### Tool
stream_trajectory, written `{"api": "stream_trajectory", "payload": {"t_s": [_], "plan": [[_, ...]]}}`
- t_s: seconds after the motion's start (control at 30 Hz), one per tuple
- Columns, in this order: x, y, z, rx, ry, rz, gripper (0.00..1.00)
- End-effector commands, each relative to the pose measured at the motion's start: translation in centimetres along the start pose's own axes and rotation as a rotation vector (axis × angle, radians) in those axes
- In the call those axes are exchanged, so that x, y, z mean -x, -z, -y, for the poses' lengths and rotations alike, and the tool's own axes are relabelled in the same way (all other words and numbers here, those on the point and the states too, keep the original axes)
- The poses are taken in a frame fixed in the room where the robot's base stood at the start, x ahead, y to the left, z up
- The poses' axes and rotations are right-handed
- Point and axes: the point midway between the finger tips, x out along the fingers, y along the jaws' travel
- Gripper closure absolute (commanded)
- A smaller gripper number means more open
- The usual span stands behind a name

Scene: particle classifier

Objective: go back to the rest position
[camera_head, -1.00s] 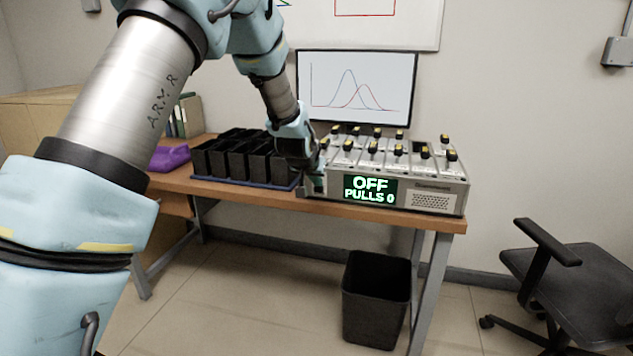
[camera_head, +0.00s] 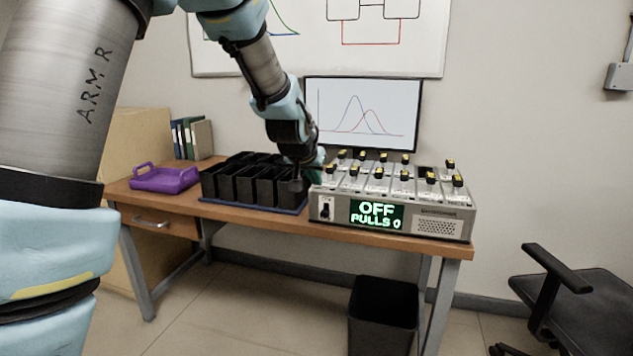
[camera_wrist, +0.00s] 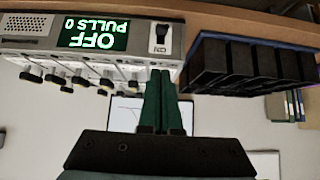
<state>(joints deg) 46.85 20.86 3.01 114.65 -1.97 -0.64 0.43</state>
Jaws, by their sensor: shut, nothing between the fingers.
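My gripper (camera_wrist: 162,103) is shut and empty, its two green fingers together in the wrist view. In the head view my gripper (camera_head: 312,170) is partly hidden at the end of my arm, between the black bins and the grey classifier box. The classifier (camera_head: 320,212) has several black levers with yellow tops, a switch on its front left and a green display reading "OFF PULLS 0". It shows upside down in the wrist view (camera_wrist: 25,28), with the switch (camera_wrist: 161,38) near my fingertips but apart from them.
Several black bins (camera_head: 222,186) stand in a blue tray (camera_head: 250,208) left of the classifier. A purple tray (camera_head: 165,180) lies farther left on the wooden table (camera_head: 285,226). A monitor (camera_head: 362,112) stands behind. A waste bin (camera_head: 383,310) and a chair (camera_head: 575,300) are on the floor.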

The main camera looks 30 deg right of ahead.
Motion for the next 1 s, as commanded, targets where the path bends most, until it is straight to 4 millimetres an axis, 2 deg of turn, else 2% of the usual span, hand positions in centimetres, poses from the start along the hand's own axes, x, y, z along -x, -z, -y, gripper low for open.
{"api": "stream_trajectory", "payload": {"t_s": [0.37,0.47,0.53,0.67,0.7,0.8,0.9,1.0], "plan": [[0.1,-0.1,0.2,0.003,0.003,0.003,1.00],[1.1,-0.7,2.0,0.025,0.022,0.028,1.00],[2.5,-1.9,4.6,0.057,0.050,0.067,1.00],[7.0,-6.1,10.7,0.155,0.123,0.183,1.00],[8.8,-7.8,12.6,0.192,0.146,0.224,1.00],[13.4,-12.2,16.2,0.287,0.197,0.329,1.00],[18.1,-16.7,18.4,0.386,0.239,0.429,1.00],[22.2,-20.7,19.3,0.474,0.267,0.514,1.00]]}}
